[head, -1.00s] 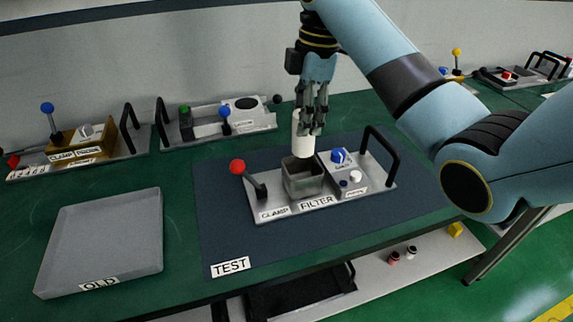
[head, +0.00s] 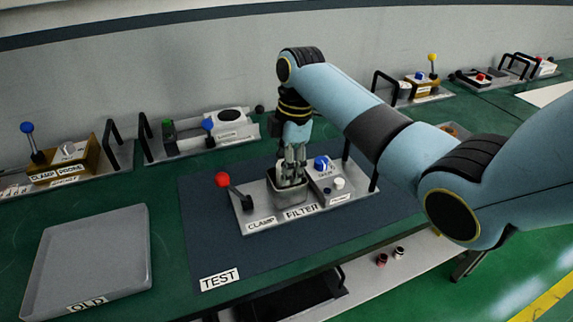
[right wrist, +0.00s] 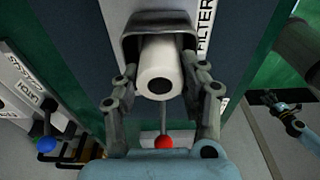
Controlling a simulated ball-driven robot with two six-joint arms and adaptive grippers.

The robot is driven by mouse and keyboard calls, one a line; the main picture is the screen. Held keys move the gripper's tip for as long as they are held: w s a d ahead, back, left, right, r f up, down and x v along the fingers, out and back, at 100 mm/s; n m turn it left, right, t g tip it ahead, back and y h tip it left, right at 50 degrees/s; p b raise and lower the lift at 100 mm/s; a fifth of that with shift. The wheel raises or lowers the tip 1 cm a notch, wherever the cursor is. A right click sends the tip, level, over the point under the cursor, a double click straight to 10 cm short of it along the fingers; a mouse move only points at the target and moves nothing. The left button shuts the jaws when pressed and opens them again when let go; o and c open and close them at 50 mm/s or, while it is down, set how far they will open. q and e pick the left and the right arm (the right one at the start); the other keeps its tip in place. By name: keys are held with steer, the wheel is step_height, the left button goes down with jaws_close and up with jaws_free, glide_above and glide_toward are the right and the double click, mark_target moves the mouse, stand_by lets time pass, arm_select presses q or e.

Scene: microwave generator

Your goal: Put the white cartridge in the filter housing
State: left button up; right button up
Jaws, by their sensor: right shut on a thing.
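The filter housing (head: 291,195) is an open grey square box on the FILTER plate (head: 252,226), on the dark TEST mat. My right gripper (head: 291,180) points down into its mouth, shut on the white cartridge. In the right wrist view the white cartridge (right wrist: 160,68) shows its round end with a dark hole, between the fingers of my right gripper (right wrist: 160,90). The housing's rim (right wrist: 158,18) shows around its far part. The cartridge's lower part is hidden, so I cannot tell whether it touches the bottom.
A red-knobbed clamp lever (head: 223,180) stands left of the housing. A grey block with a blue knob (head: 321,163) and a black handle stand right. An empty OLD tray (head: 90,255) lies at the left. Other fixtures line the back.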

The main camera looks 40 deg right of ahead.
steer(key=o, duration=1.2)
arm_select(q)
steer(key=shift+s+f, duration=0.1)
steer(key=shift+s, duration=0.5)
arm_select(e)
steer(key=r, duration=0.3)
steer(key=r+b, duration=0.1)
steer(key=r, duration=0.2)
steer(key=d+r, duration=0.1)
steer(key=r, duration=0.3)
steer(key=shift+s+d, duration=0.1)
steer(key=shift+s, duration=0.05)
arm_select(q)
steer(key=shift+w+p, duration=0.2)
steer(key=shift+p, duration=0.35)
arm_select(e)
step_height(320, 180, up, 2)
steer(key=shift+d+r, duration=0.1)
